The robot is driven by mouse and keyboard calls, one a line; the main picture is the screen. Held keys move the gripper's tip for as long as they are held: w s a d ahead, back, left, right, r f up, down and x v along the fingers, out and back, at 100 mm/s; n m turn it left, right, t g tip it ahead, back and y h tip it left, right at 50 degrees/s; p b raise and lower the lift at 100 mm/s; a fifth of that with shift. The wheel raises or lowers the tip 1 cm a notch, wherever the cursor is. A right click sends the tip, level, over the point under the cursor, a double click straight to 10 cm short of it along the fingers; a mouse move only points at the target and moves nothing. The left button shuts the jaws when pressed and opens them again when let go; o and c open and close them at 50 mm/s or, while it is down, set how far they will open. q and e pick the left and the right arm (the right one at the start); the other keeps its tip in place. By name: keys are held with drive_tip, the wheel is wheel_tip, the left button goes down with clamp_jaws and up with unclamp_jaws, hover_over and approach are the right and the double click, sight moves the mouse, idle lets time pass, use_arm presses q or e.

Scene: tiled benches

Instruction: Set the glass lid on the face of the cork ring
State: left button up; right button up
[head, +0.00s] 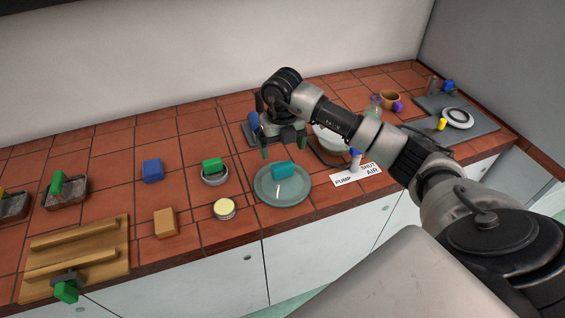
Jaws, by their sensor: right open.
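The glass lid (281,187) is a pale, see-through grey-green disc lying on the red tiles near the bench's front edge. A teal block-shaped knob (284,169) stands on its middle. My right gripper (283,149) is open and empty, pointing down just behind and above the knob, with its fingers apart. I cannot see it touching the knob. A brown rim (322,154) shows under a white bowl (328,139) to the right. It may be the cork ring, but my right arm covers part of it, so I cannot tell. My left gripper is not in view.
A "PUMP SHUT AIR" label (347,178) with a blue-topped tap lies right of the lid. A yellow-topped jar (224,208) and a small bowl with a green block (213,176) are to its left. A wooden rack (85,240) is farther left.

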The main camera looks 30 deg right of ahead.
drive_tip(key=shift+r, duration=2.05)
